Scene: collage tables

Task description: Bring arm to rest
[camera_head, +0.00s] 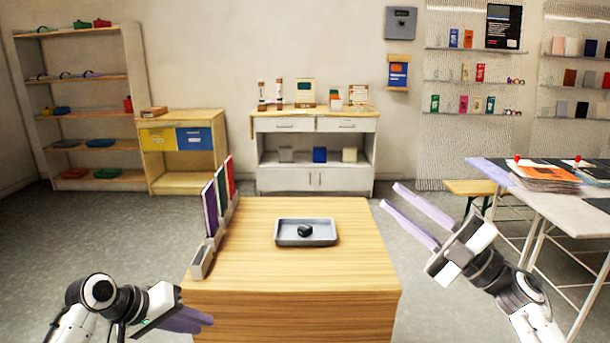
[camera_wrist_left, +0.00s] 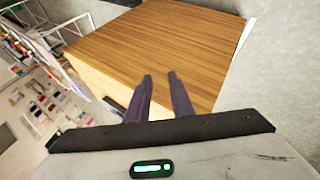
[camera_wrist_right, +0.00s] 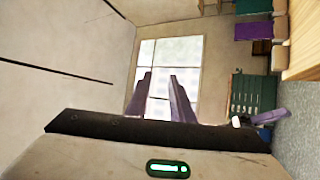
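My left gripper (camera_head: 205,318) is at the lower left of the head view, beside the front left corner of the wooden table (camera_head: 300,270). Its two purple fingers stand apart with nothing between them in the left wrist view (camera_wrist_left: 161,76). My right gripper (camera_head: 389,194) is raised at the right of the table in the head view, its fingers pointing up and left. The fingers are apart and empty; the right wrist view (camera_wrist_right: 160,76) shows a window and wall beyond them.
A grey tray (camera_head: 290,240) with a small dark object (camera_head: 305,230) lies on the table. A grey rack (camera_head: 201,262) with upright coloured panels (camera_head: 210,208) stands along its left edge. A white-topped table (camera_head: 560,205) is at the right. The table's front is clear.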

